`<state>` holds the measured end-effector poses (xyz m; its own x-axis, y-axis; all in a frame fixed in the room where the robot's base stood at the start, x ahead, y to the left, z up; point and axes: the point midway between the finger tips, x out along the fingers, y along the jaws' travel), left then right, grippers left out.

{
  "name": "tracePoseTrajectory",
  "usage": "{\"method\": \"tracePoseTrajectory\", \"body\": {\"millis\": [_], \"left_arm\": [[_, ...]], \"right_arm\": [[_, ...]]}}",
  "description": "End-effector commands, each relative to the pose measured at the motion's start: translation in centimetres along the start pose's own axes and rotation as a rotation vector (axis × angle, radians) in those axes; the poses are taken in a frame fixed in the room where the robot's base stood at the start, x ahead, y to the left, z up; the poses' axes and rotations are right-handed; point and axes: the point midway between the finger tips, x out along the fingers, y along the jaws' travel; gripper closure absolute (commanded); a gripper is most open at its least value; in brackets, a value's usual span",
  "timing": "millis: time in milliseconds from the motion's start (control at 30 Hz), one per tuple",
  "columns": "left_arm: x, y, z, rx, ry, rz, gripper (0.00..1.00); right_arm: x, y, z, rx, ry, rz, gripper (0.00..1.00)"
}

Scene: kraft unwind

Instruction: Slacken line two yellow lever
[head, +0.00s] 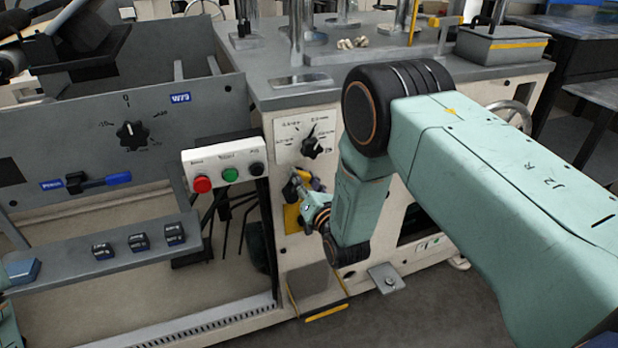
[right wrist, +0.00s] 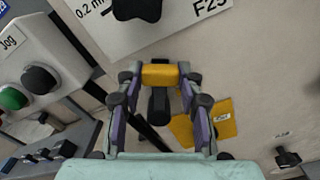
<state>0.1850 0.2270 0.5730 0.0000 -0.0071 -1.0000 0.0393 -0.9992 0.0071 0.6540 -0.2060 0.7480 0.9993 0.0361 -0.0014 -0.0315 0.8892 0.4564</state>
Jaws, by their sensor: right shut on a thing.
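The yellow lever (right wrist: 160,74) is between the fingertips of my right gripper (right wrist: 158,84) in the right wrist view, just below a dial plate. My right gripper is shut on it, with a finger on each side. In the head view the right gripper (head: 306,190) is at the front of the cream machine, below the dial, and the lever (head: 316,184) shows only as a small yellow bit. The lever's mount is mostly hidden by the gripper.
A yellow plate (right wrist: 222,121) is on the panel beside the gripper. A button box (head: 223,168) with red, green and black buttons stands close to its left. A black dial (head: 312,147) sits above. A blue-handled lever (head: 100,182) is on the grey panel at left.

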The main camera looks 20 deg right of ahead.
Motion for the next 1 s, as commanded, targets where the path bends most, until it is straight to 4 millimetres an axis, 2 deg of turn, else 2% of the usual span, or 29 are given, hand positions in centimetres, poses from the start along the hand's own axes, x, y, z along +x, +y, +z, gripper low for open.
{"method": "tracePoseTrajectory", "body": {"millis": [300, 833, 867, 1000], "left_arm": [[-0.38, 0.0, 0.0, 0.0, 0.0, 0.0, 0.43], [-0.42, 0.0, 0.0, 0.0, 0.0, 0.0, 0.43], [-0.42, 0.0, 0.0, 0.0, 0.0, 0.0, 0.43], [-0.42, 0.0, 0.01, 0.0, 0.0, 0.0, 0.43]], "right_arm": [[0.02, 0.78, -0.01, -0.112, -0.003, -0.001, 1.0], [0.02, 0.87, -0.04, -0.133, -0.003, -0.001, 1.0], [0.02, 0.87, -0.04, -0.133, -0.003, -0.001, 0.62], [0.02, 0.86, -0.05, -0.132, -0.003, -0.001, 0.5]]}}
